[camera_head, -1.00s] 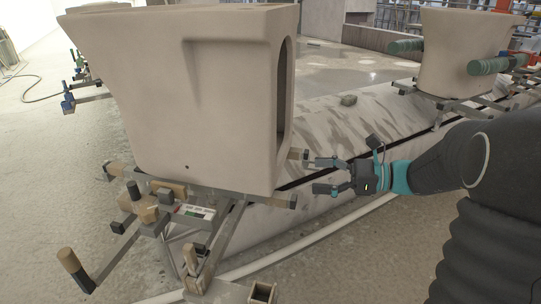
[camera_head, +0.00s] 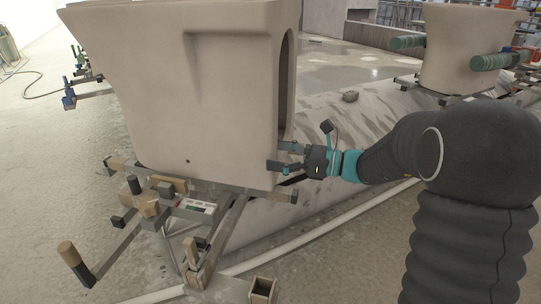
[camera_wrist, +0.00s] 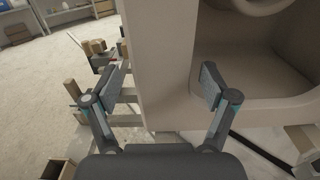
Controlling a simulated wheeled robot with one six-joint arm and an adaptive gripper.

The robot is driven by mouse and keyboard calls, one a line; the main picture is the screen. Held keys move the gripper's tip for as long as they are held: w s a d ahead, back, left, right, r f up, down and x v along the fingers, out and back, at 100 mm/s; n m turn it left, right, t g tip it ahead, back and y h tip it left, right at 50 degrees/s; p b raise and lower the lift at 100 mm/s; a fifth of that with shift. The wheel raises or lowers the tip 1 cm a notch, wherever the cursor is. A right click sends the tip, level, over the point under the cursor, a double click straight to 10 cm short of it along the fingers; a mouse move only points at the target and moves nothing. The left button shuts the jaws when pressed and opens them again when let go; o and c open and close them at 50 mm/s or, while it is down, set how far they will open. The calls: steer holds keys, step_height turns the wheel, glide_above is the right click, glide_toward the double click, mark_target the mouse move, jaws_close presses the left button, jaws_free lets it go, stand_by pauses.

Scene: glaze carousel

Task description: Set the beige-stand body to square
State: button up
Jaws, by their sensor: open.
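The beige body (camera_head: 190,95) is a large matte ceramic form with a tall opening in its right side. It rests on a metal stand (camera_head: 215,235) with beige wooden pads and handles. My gripper (camera_head: 276,157) is open at the body's lower right edge. In the wrist view my open fingers (camera_wrist: 165,85) straddle the body's corner wall (camera_wrist: 160,60), one on each side, and the right finger is by the hollow. I cannot tell whether either finger touches it. The body's far side is hidden.
A second body (camera_head: 460,50) on a stand with green padded bars (camera_head: 495,62) stands at the back right. A pale hose (camera_head: 325,228) runs along the floor. The floor at left is open.

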steer(key=shift+w+a, duration=0.15)
steer(key=shift+a, duration=0.75)
jaws_close()
steer(key=shift+d+r, duration=0.1)
steer(key=shift+p, duration=0.5)
steer(key=shift+d, duration=0.2)
jaws_free()
steer(key=shift+d, duration=0.1)
steer(key=s+d, duration=0.2)
steer(key=d, duration=0.9)
steer(key=shift+s+d, duration=0.25)
steer(key=shift+d, duration=0.05)
